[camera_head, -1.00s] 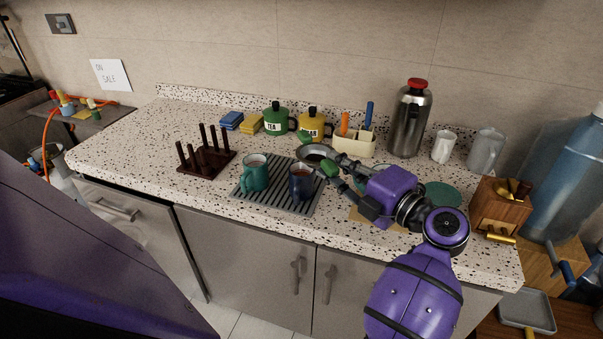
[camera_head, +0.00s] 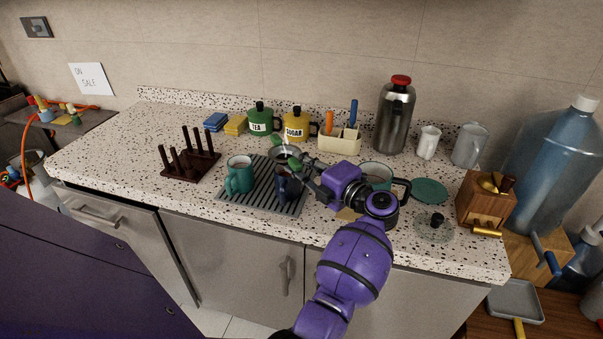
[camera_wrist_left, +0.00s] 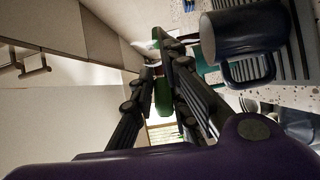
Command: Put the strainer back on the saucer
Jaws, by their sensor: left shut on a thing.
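My left gripper (camera_head: 296,166) is over the back right of the grey ribbed drain mat (camera_head: 255,205), beside the navy mug (camera_head: 290,184). It is shut on the green handle of the strainer (camera_head: 284,152); the handle also shows between the fingers in the left wrist view (camera_wrist_left: 162,88). The strainer's bowl is small and partly hidden in the head view, and I cannot tell its height above the counter. A flat teal disc (camera_head: 430,190), perhaps the saucer, lies empty on the counter to the right. My right gripper is not in view.
A teal mug (camera_head: 239,175) stands on the mat; the navy mug is close to my fingers in the wrist view (camera_wrist_left: 245,35). A pot (camera_head: 377,172), glass lid (camera_head: 435,227) and wooden grinder (camera_head: 486,198) are to the right. Canisters (camera_head: 295,124) and a steel flask (camera_head: 395,115) stand behind.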

